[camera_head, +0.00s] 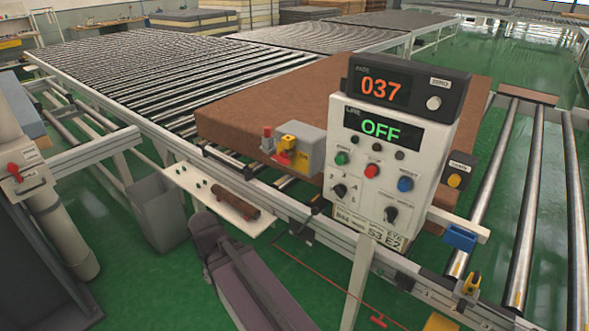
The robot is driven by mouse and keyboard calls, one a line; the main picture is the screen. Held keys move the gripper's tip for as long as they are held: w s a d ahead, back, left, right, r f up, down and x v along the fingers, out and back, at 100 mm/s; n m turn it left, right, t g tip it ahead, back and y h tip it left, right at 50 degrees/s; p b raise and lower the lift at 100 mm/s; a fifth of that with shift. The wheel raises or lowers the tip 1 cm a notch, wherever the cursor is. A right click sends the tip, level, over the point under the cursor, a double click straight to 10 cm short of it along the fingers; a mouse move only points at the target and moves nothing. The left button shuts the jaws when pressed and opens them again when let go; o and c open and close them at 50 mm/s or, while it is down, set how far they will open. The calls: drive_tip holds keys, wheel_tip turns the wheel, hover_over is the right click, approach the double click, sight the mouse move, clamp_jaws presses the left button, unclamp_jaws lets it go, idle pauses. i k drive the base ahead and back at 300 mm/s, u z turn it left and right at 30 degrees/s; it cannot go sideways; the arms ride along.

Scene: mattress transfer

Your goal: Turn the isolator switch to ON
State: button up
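A grey box (308,145) with a yellow block (288,141) and a red handle (281,157) stands at the conveyor edge, left of the control panel. A second red handle (14,171) sits on a pale plate on a post at the far left. The white control panel (340,219) has an orange "037" display and a green "OFF" display (381,131), coloured buttons and two black rotary knobs (339,191) (391,213). I cannot tell for sure which of these is the isolator switch, nor read its position. I cannot make out my gripper.
A brown mattress (262,112) lies on the roller conveyor behind the panel. A grey bin (158,212), a white shelf (222,203) with a brown roll and a dark long object like a pallet truck (252,284) stand in front. Green floor (135,290) is open at lower left.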

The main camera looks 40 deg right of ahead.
sight(282, 158)
drive_tip(key=z, duration=0.1)
drive_tip(key=k, duration=0.45)
drive_tip(key=z, duration=0.75)
drive_tip(key=k, duration=0.95)
drive_tip(key=u, duration=0.15)
drive_tip(key=i, duration=0.95)
drive_tip(key=z, duration=0.05)
